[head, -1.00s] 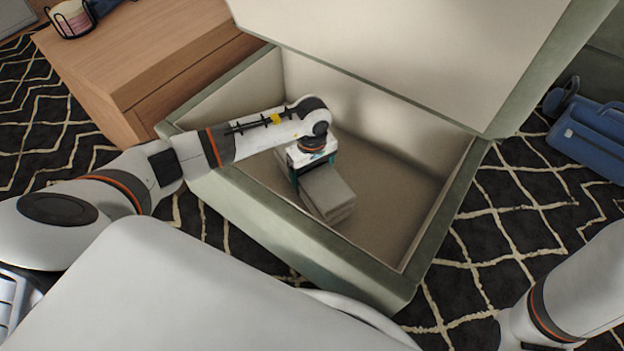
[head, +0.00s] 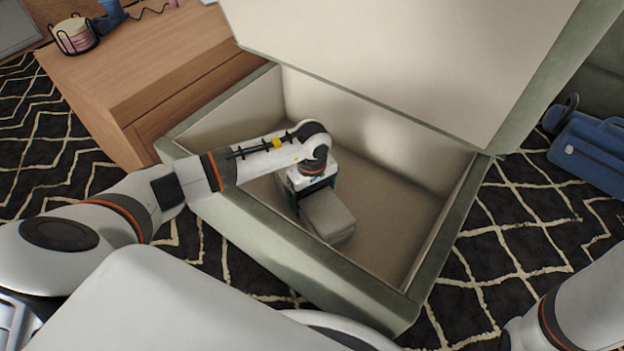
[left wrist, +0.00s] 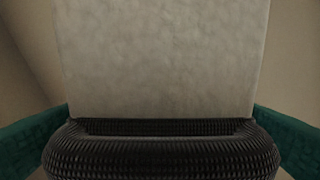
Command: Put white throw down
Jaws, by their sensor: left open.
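The folded white throw (head: 328,215), a greyish-white block in this light, lies low inside the open green storage ottoman (head: 262,233). My left gripper (head: 312,198) is over the throw's far end, pointing down, with its jaws open around it. In the left wrist view the throw (left wrist: 160,60) fills the middle, between green finger parts at both sides. The throw appears to rest on the ottoman's floor, though its underside is hidden. My right arm (head: 575,310) shows at the lower right; its gripper is out of frame.
The ottoman's raised lid (head: 390,60) stands behind my left arm. A wooden cabinet (head: 150,75) with a wire holder (head: 75,36) is at the upper left. The ottoman's right part is clear.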

